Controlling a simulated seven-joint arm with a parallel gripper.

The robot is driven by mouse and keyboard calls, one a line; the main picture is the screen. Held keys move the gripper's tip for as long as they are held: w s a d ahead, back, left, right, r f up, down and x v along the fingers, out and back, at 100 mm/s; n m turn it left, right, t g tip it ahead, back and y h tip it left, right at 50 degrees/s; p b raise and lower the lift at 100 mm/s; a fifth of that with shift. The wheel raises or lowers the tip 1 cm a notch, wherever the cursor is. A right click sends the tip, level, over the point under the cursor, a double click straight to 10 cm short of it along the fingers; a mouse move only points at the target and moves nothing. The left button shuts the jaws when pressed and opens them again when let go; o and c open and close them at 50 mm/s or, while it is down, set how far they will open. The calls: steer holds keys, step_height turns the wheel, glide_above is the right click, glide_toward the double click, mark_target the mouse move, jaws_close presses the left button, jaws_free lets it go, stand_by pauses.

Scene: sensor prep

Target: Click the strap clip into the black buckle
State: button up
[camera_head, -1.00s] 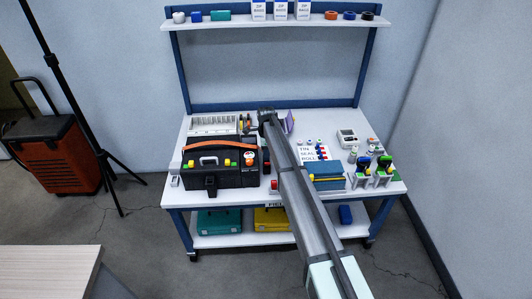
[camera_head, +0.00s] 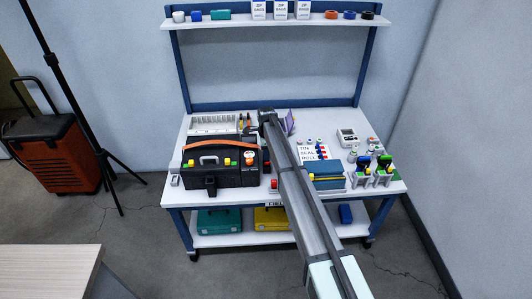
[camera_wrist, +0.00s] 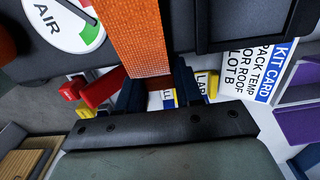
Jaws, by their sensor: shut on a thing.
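The orange woven strap (camera_wrist: 140,38) comes down from the top of the wrist view to between the fingers of my gripper (camera_wrist: 158,88). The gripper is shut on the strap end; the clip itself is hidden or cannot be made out. In the head view the orange strap (camera_head: 222,144) lies over the top of a black case (camera_head: 222,177) at the table's left. My arm's far end is just behind the case's right end, and the fingers are hidden there. I cannot clearly make out the black buckle; a dark frame-like part (camera_wrist: 240,25) shows at the upper right of the wrist view.
A printed kit card (camera_wrist: 262,65) is right of the fingers in the wrist view. Red levers (camera_wrist: 100,88) are on the left. In the head view a blue box (camera_head: 327,176) and bottles in stands (camera_head: 383,172) are on the table's right. A white tray (camera_head: 212,123) lies behind the case.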

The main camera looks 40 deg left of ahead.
steer(key=o, duration=1.1)
steer(key=shift+c, duration=0.2)
steer(key=shift+o, duration=1.1)
steer(key=shift+r, duration=3.45)
